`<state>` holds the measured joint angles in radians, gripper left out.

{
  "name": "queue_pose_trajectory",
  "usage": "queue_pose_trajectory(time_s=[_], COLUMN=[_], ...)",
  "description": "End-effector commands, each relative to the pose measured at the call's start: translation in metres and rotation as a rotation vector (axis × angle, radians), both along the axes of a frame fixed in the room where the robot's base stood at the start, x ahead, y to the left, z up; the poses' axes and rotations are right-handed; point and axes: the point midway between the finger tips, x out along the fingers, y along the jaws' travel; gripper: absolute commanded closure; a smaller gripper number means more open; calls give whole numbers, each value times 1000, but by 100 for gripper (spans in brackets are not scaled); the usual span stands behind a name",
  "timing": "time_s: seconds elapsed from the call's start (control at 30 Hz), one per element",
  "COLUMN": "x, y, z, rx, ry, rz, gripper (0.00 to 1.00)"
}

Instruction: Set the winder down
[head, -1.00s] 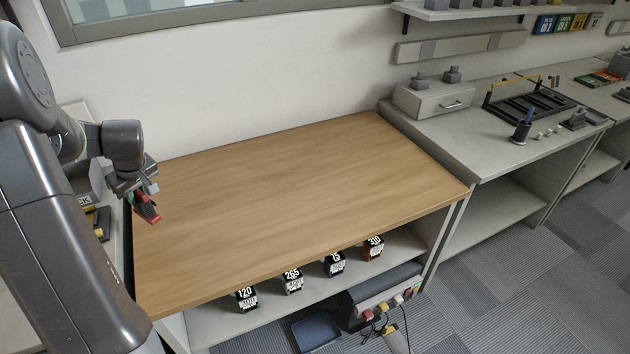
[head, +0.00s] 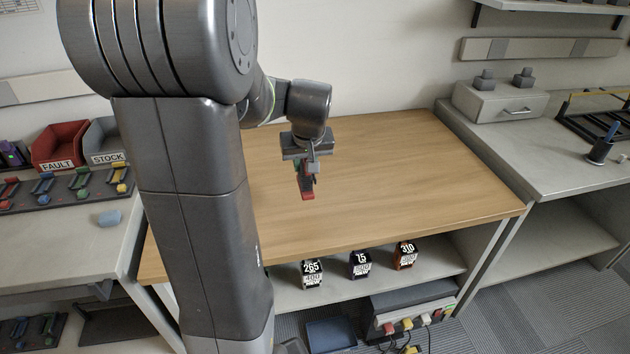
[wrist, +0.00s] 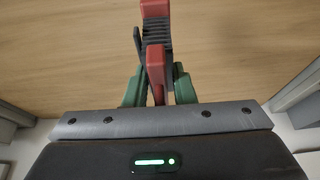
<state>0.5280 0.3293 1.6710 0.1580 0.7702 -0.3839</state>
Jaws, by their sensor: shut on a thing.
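The winder (head: 307,187), a red and black piece, hangs below my gripper (head: 308,168) in the head view, over the wooden bench top (head: 420,170). In the wrist view the winder (wrist: 155,58) shows red ends and a dark ribbed middle. The green fingers of my gripper (wrist: 157,88) are shut on its near red part. The wood fills the view behind it. I cannot tell the exact gap between winder and wood.
The bench top is bare where it shows; my arm hides its left part. Numbered boxes (head: 360,264) stand on the shelf below. To the left are a red FAULT bin (head: 58,148), a grey STOCK bin (head: 105,143) and a rack. A grey drawer box (head: 500,103) stands at the right.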

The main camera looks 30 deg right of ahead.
Motion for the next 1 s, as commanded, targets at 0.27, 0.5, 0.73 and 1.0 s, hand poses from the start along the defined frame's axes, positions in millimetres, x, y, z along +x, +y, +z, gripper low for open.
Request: queue_pose_trajectory(time_s=[0.27, 0.5, 0.73, 1.0], x=[1, 0, 1, 1], y=[0, 0, 0, 0], z=[-35, -66, -70, -74], rx=[1, 1, 0, -1], ry=[0, 2, -1, -1], rz=[0, 0, 0, 1], gripper=[100, 100, 100, 63])
